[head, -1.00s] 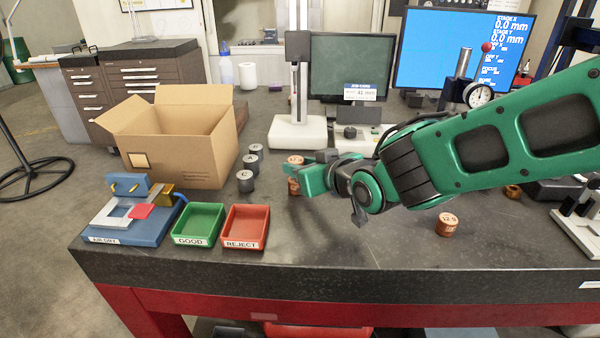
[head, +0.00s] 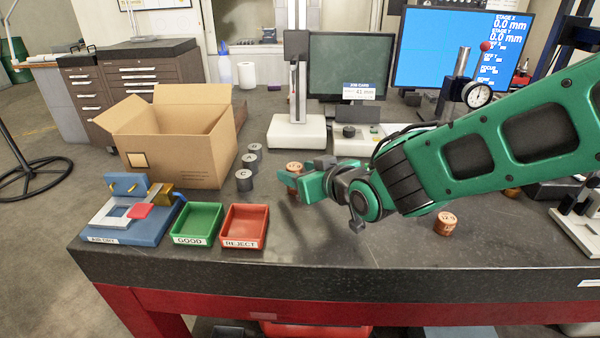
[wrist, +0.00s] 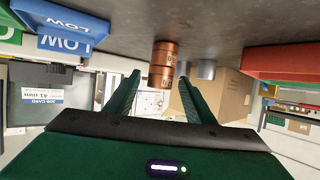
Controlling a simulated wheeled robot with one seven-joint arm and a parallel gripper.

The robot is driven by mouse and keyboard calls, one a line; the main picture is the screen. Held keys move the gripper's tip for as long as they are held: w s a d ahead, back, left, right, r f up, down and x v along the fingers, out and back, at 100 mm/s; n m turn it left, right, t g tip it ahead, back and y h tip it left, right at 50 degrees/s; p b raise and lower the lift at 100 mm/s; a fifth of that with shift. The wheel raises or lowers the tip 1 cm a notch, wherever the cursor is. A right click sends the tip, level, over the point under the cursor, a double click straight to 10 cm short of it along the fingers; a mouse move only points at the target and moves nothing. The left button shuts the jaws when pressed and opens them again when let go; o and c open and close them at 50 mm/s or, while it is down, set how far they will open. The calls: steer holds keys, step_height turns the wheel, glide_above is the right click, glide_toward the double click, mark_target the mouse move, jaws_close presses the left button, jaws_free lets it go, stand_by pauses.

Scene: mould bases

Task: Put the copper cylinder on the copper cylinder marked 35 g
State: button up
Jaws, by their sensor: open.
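Two copper cylinders stand stacked on the bench: the upper copper cylinder (wrist: 160,77) and the lower copper cylinder (wrist: 165,51), in the wrist view, which is upside down. The upper one rests on the lower one, nearly in line. Their marks are too small to read surely. In the head view the upper copper cylinder (head: 294,167) shows above my gripper (head: 297,183), which partly hides the stack. My gripper, also in the wrist view (wrist: 159,77), is open, with a gap between each finger and the stack.
Another copper cylinder (head: 445,223) stands to the right below my arm. Several grey cylinders (head: 244,180) stand left of the stack, beside the cardboard box (head: 175,150). A green GOOD tray (head: 197,224) and a red REJECT tray (head: 245,226) sit at front left. The front middle bench is clear.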

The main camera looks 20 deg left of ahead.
steer(key=v, duration=1.2)
